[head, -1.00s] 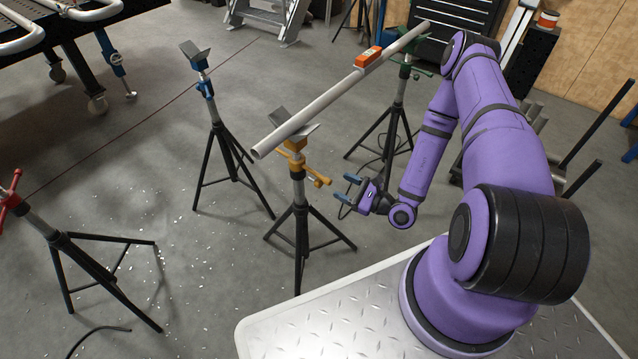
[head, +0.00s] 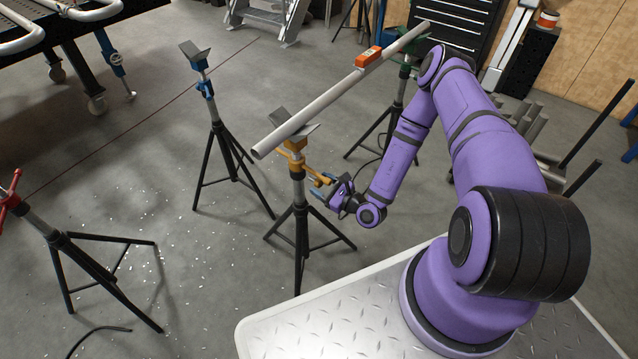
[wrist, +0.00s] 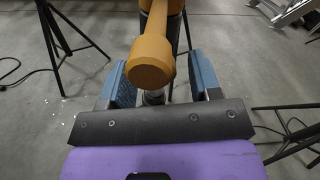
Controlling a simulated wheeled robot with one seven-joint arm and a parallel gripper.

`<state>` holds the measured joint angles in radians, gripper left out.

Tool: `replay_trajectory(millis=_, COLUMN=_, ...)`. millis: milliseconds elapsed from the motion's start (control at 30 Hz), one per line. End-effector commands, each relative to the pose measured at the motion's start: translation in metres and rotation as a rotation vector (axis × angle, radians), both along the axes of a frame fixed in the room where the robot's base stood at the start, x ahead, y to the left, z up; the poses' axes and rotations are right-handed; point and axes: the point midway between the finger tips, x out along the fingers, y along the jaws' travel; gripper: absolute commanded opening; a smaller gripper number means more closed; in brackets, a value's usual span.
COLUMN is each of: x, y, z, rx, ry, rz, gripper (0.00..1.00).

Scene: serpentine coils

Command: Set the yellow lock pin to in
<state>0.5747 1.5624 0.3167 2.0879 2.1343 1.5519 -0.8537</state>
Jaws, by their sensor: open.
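The yellow-collared stand (head: 296,160) stands upright in the middle of the head view. Its yellow lock pin (head: 318,174) sticks out to the right from the collar. In the wrist view the pin's round yellow knob (wrist: 151,62) is large and close, lying between the two blue finger pads. My gripper (head: 322,186) is open at the pin's end, with a finger on either side; it also shows in the wrist view (wrist: 160,80).
A grey pipe (head: 330,98) with an orange level (head: 368,57) rests across the yellow stand and a green stand (head: 405,68). A blue stand (head: 207,88) and a red stand (head: 40,228) stand to the left. Black tripod legs spread near my gripper.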

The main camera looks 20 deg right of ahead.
Motion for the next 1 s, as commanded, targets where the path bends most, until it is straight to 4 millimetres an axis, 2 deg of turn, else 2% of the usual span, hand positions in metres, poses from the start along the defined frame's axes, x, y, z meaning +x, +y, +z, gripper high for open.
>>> replay_trajectory(millis=200, x=0.011, y=0.006, z=0.000, rx=0.000, ry=0.001, rz=0.000, gripper=0.57)
replay_trajectory(millis=467, x=0.011, y=0.006, z=0.000, rx=0.000, ry=0.001, rz=0.000, gripper=0.57)
replay_trajectory(millis=700, x=0.011, y=0.006, z=0.000, rx=0.000, ry=0.001, rz=0.000, gripper=0.02)
replay_trajectory(millis=867, x=0.013, y=0.008, z=0.000, rx=0.000, ry=0.000, rz=0.000, gripper=0.00)
replay_trajectory(millis=1000, x=0.028, y=0.016, z=0.000, rx=-0.001, ry=-0.003, rz=0.001, gripper=0.00)
